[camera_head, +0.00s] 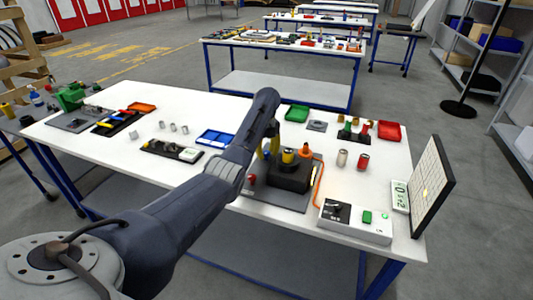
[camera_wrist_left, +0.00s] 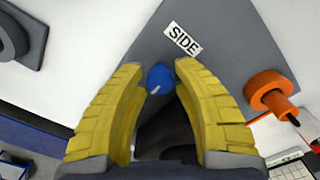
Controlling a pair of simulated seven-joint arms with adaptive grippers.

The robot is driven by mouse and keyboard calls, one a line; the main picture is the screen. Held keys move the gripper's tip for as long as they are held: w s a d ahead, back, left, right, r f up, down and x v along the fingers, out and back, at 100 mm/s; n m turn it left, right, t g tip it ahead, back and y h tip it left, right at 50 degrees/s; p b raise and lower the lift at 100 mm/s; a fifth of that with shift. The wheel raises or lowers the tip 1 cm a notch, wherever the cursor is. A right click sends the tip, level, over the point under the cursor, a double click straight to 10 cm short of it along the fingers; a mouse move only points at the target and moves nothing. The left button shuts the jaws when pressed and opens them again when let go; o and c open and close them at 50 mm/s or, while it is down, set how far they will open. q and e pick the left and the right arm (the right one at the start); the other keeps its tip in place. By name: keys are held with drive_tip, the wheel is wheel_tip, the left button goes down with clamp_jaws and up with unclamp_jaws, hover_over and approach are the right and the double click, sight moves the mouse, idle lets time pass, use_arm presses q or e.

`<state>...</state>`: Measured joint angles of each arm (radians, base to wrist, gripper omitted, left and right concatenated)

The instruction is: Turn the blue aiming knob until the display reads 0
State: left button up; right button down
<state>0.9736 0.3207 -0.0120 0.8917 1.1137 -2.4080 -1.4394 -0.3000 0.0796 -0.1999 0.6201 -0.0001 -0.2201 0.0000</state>
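The blue aiming knob (camera_wrist_left: 159,78) shows in the left wrist view, with a small pale mark on it. My left gripper (camera_wrist_left: 159,66) has its yellow fingers apart, one on each side of the knob, with narrow gaps visible. In the head view my left gripper (camera_head: 270,148) is at the dark block (camera_head: 290,175) on the grey plate, and the knob is hidden there. The display (camera_head: 400,196) is a white panel with green characters, too small to read surely. It stands beside a black-edged grid board (camera_head: 428,188). My right gripper is not in view.
An orange part (camera_wrist_left: 270,90) and a SIDE label (camera_wrist_left: 183,39) are close to the left gripper. A white control box (camera_head: 355,222) with a green button is at the table's front right. Red and silver cylinders (camera_head: 363,162) stand behind it. A blue tray (camera_head: 215,139) lies left of my arm.

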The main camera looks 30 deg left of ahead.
use_arm(q)
clamp_jaws()
drive_tip(key=shift+n, duration=0.3)
drive_tip(key=n, duration=0.2)
drive_tip(key=shift+n, duration=0.4)
drive_tip(key=n, duration=0.4)
drive_tip(key=shift+n, duration=0.3)
drive_tip(key=n, duration=0.4)
drive_tip(key=shift+d, duration=0.1)
drive_tip(key=shift+n, duration=2)
